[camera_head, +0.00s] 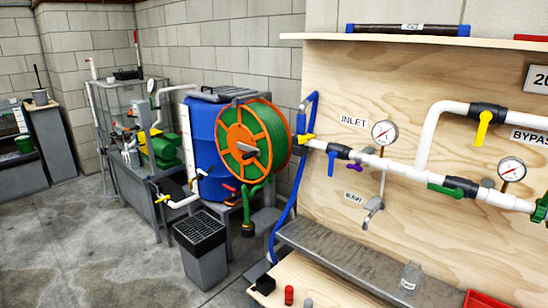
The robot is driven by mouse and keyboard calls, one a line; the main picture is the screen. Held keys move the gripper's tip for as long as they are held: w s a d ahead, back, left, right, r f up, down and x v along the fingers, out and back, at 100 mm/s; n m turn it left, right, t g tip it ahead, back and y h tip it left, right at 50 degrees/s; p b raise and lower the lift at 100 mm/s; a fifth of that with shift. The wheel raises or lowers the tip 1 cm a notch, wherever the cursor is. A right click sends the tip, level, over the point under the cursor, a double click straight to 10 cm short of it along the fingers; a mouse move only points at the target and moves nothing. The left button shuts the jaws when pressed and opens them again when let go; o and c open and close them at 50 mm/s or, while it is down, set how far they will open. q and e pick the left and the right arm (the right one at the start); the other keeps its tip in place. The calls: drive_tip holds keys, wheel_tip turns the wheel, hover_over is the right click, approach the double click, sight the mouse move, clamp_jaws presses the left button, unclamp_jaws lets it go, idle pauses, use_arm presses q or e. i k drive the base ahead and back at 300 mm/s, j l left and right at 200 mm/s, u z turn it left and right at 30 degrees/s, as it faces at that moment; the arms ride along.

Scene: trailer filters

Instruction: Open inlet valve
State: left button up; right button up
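The INLET label (354,120) is on the plywood panel, right of the middle of the head view. Below it, a white pipe (405,168) runs along the panel. A small purple handle (355,165) is just right of the blue one. I cannot tell from the picture which handle the label names. Neither of my grippers is in view.
A pressure gauge (384,132) stands above the pipe. A yellow-handled bypass valve (483,127) and a green-handled valve (452,190) are further right. A grey shelf (345,259) runs below, with a clear jar (410,277). An orange hose reel (243,138) is left. Floor is open at lower left.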

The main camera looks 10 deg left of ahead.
sight(332, 155)
drive_tip(key=z, duration=0.25)
drive_tip(key=i+j+z, duration=0.3)
drive_tip(key=j+z, duration=0.3)
drive_tip(key=i+j+z, duration=0.3)
drive_tip(key=j+z, duration=0.3)
drive_tip(key=k+j, duration=0.05)
drive_tip(key=j, duration=0.05)
